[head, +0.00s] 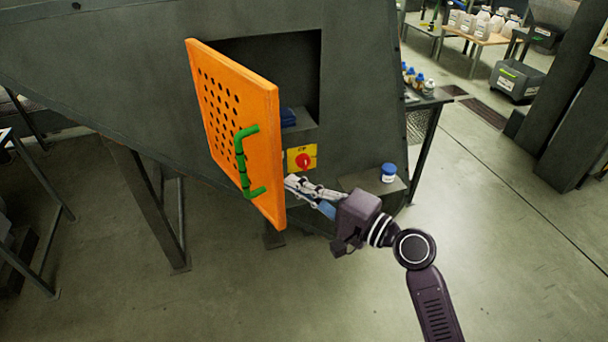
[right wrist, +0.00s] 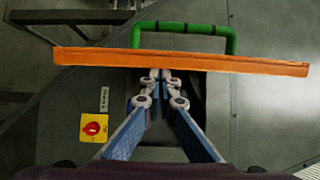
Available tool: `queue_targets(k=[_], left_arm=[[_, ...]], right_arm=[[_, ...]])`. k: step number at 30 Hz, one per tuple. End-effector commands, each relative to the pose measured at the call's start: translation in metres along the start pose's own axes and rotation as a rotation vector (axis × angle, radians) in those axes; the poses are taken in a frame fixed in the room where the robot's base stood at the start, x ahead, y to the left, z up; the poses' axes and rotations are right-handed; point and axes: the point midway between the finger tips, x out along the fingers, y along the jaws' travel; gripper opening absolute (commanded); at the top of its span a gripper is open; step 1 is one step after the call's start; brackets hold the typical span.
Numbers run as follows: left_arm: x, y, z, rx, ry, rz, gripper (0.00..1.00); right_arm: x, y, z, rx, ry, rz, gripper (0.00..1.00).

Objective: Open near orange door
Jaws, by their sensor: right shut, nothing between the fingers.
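The orange door (head: 250,107) with round holes stands swung out from the grey machine, partly open, with the dark opening (head: 290,65) showing to its right. Its green handle (head: 241,165) is on the face turned to the left. My right gripper (head: 290,183) is shut and empty, on the inner side of the door near its free edge. In the right wrist view the closed fingertips (right wrist: 160,76) are at the door's inner face (right wrist: 185,63), apparently touching it. The green handle (right wrist: 185,29) shows beyond the door there. My left gripper is not in view.
A yellow plate with a red knob (head: 302,158) sits on the machine beside the gripper. A white jar with a blue lid (head: 388,172) stands on a small ledge to the right. A side table (head: 432,97) holds several bottles. The front floor is clear.

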Motion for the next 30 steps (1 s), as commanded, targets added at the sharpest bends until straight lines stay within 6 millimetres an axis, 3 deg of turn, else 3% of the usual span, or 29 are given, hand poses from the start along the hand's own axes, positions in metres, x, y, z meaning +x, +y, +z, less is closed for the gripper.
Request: queue_targets(k=[1, 6, 19, 24, 30], left_arm=[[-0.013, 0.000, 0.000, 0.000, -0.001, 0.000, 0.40], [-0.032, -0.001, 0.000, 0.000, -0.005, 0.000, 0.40], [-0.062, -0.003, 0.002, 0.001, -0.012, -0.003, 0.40], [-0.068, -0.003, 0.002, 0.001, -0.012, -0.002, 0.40], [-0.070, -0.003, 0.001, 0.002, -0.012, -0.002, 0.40]], right_arm=[[0.001, -0.006, 0.011, 0.006, 0.016, 0.000, 0.00], [0.009, -0.006, 0.041, 0.006, 0.070, 0.001, 0.00], [0.044, -0.004, 0.127, 0.005, 0.068, -0.001, 0.00], [0.059, -0.003, 0.149, 0.003, 0.069, -0.001, 0.00], [0.067, -0.001, 0.162, 0.002, 0.070, -0.001, 0.00]])
